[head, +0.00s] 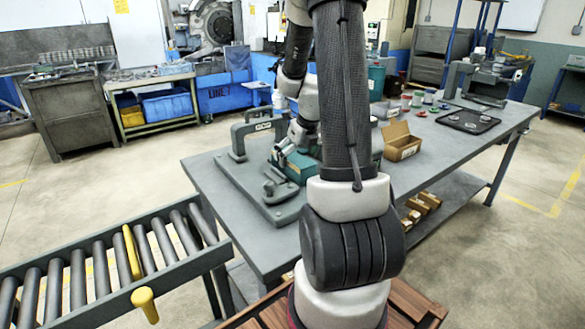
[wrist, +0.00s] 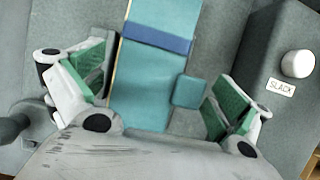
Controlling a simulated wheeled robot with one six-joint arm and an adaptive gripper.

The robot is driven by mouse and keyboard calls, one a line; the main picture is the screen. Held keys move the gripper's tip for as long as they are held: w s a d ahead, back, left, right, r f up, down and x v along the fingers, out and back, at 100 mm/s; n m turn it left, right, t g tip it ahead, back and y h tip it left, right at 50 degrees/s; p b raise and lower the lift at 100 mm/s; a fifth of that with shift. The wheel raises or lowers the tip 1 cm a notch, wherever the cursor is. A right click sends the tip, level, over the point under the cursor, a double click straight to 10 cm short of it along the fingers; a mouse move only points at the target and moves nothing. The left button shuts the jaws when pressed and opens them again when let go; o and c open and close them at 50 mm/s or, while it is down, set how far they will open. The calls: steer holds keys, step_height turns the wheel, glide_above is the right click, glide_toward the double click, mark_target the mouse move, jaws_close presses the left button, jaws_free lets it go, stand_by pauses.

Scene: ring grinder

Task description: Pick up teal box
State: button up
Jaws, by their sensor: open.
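The teal box (wrist: 150,85) lies on a grey surface in the wrist view, with a darker blue band across it and a small teal square piece at its right side. In the head view, part of the teal box (head: 297,170) shows on the bench fixture, partly hidden by my arm and gripper. My gripper (wrist: 160,78) is open, with one green-padded finger on the left of the box and one on the right. The left finger looks close to the box edge; the right stands clear of it. I cannot tell the height gap. In the head view my gripper (head: 288,152) is over the box.
A grey block labelled SLACK with a white knob (wrist: 298,64) stands right of the gripper. A grey fixture with clamps (head: 268,207) is around the box. An open cardboard box (head: 401,148) and a black tray (head: 468,121) are farther along the bench. A roller conveyor (head: 100,265) is at left.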

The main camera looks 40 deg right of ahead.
mark_target(296, 154)
steer(key=c, duration=1.1)
steer(key=shift+o, duration=0.2)
steer(key=shift+r, duration=0.15)
step_height(296, 154, up, 10)
steer(key=shift+f, duration=0.1)
